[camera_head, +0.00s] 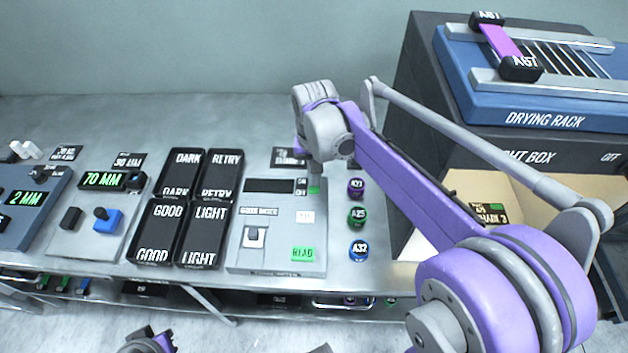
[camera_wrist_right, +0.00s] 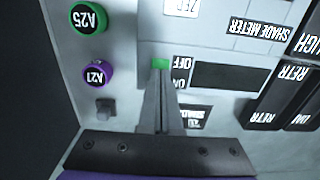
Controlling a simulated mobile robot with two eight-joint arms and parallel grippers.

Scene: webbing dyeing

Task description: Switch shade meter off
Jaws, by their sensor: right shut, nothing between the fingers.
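The shade meter (camera_head: 285,215) is a grey box on the bench with a white lever, a green READ button (camera_head: 303,254) and a display (camera_head: 269,186), which is dark. It shows upside down in the wrist view (camera_wrist_right: 220,45). Its small green power switch (camera_head: 314,190) sits beside the OFF and ON labels, and its green part (camera_wrist_right: 160,63) is level with OFF in the wrist view. My right gripper (camera_wrist_right: 158,75) is shut and empty, with its tips at the green part; contact cannot be told. A purple and dark part of my left arm shows at the bottom edge; its fingers are unclear.
Dark sample trays (camera_head: 205,205) stand left of the meter. Dye jars A21 (camera_wrist_right: 96,74), A25 (camera_wrist_right: 88,18) and A32 (camera_head: 358,249) stand right of it in the head view. The light box, with the drying rack (camera_head: 545,121) on top, is farther right.

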